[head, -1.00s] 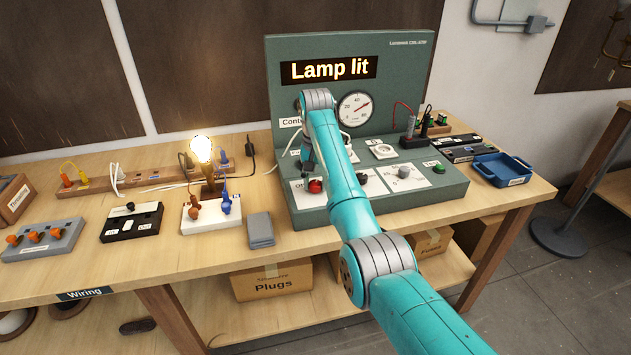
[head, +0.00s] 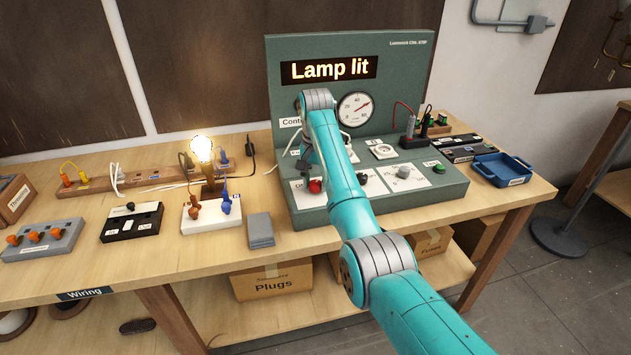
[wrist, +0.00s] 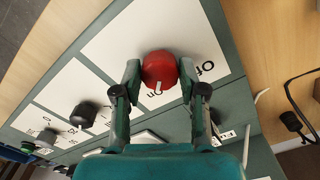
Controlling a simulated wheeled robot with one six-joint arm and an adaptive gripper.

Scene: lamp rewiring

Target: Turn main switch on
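The red main switch knob (wrist: 160,71) sits on a white plate marked Off and On. In the wrist view its white mark points toward the On label. My gripper (wrist: 159,80) has one finger on each side of the knob, close against it, and appears shut on it. In the head view the red knob (head: 315,186) shows at the front left of the green console (head: 455,187), with my arm in front of part of the console. The display (head: 329,69) reads "Lamp lit", and the bulb (head: 202,149) glows.
A dark knob (wrist: 83,115) and a grey knob (head: 403,171) stand beside the red one on the console. A blue tray (head: 501,170) is at the right. A black switch box (head: 131,222) and a grey block (head: 261,231) lie on the bench at left.

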